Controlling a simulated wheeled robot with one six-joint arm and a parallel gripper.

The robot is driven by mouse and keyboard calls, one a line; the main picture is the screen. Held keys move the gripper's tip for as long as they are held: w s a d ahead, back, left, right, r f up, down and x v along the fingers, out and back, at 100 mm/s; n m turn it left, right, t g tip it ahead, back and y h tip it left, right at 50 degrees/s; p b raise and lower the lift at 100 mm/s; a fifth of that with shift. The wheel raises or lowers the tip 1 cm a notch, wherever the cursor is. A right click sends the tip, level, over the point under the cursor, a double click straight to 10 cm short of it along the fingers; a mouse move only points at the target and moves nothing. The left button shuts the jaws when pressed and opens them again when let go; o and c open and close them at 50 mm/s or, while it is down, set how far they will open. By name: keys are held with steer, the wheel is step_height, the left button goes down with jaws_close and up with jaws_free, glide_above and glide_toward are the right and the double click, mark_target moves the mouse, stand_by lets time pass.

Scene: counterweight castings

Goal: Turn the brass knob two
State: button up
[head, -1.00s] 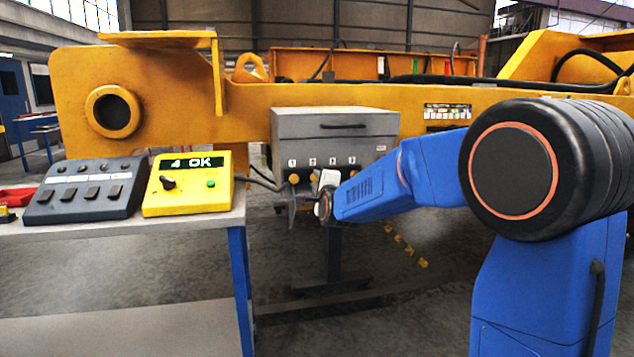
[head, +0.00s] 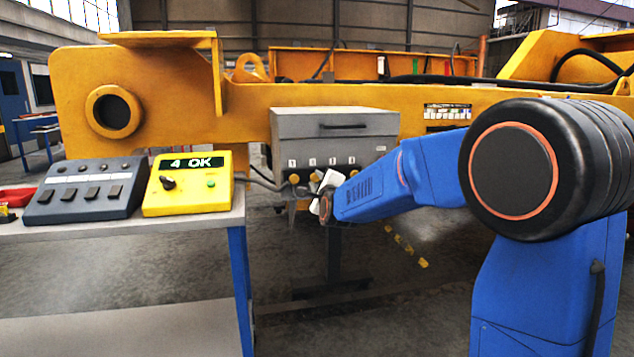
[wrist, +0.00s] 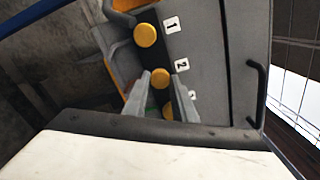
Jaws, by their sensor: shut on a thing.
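Several round brass knobs sit in a row under numbered labels on a grey box (head: 334,124). In the wrist view, knob one (wrist: 145,35) stands clear beside label 1 (wrist: 171,25). Knob two (wrist: 160,78), beside label 2 (wrist: 181,65), lies between the two grey fingertips of my gripper (wrist: 164,76), which is shut on it. A further knob (wrist: 167,112) shows lower between the fingers, partly hidden. In the head view my gripper (head: 303,191) is at the knob row, and its wrist hides part of the row.
A yellow control box (head: 190,196) reading "4 OK" and a dark switch panel (head: 84,192) stand on a bench (head: 130,231) at left. A large yellow beam (head: 240,100) runs behind the grey box. A cable runs from the control box toward the knobs.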

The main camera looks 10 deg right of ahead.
steer(key=o, duration=1)
steer(key=shift+o, duration=0.2)
steer(key=s, duration=1.7)
steer(key=shift+s, duration=0.25)
steer(key=shift+s+f, duration=0.1)
